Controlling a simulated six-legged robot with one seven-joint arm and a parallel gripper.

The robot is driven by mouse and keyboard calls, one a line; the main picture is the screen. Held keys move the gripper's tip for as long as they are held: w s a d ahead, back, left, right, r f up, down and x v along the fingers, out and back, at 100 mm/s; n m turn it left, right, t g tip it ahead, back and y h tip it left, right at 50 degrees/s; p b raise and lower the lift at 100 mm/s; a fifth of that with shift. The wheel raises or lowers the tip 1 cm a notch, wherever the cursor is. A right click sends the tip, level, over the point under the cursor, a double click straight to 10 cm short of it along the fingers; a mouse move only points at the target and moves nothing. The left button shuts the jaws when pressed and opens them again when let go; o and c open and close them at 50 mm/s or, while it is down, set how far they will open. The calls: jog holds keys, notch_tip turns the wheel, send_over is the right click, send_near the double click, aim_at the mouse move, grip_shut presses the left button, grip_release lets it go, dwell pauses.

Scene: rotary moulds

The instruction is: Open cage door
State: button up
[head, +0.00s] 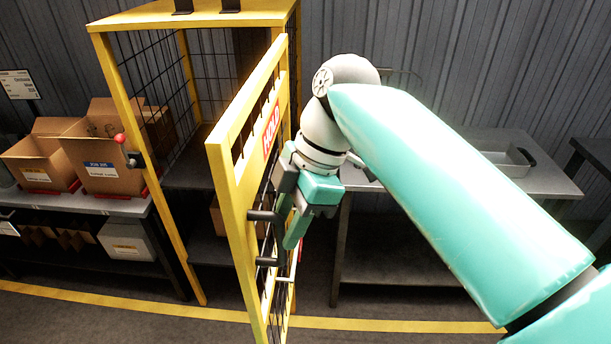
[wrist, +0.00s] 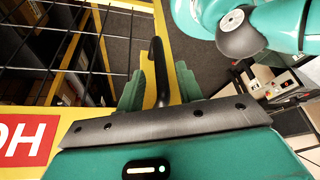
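The yellow cage door (head: 226,170), with black wire mesh and a red sign, stands swung out from the yellow cage frame (head: 125,85), leaving the front opening wide. Black handle parts (head: 262,215) stick out near the door's free edge. My gripper (head: 296,226) is at the right face of the door, fingers pointing down. In the wrist view, a black curved handle (wrist: 158,72) lies between the two teal fingers of my gripper (wrist: 160,92), which are apart with gaps visible beside the handle. Contact with the handle cannot be told.
A table with cardboard boxes (head: 100,160) stands left of the cage. A red-knobbed latch (head: 130,154) is on the cage's left post. A grey workbench (head: 500,165) stands behind my arm on the right. A yellow line (head: 385,325) crosses the open floor.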

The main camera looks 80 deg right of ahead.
jog(key=v, duration=1)
jog(key=shift+r, duration=0.2)
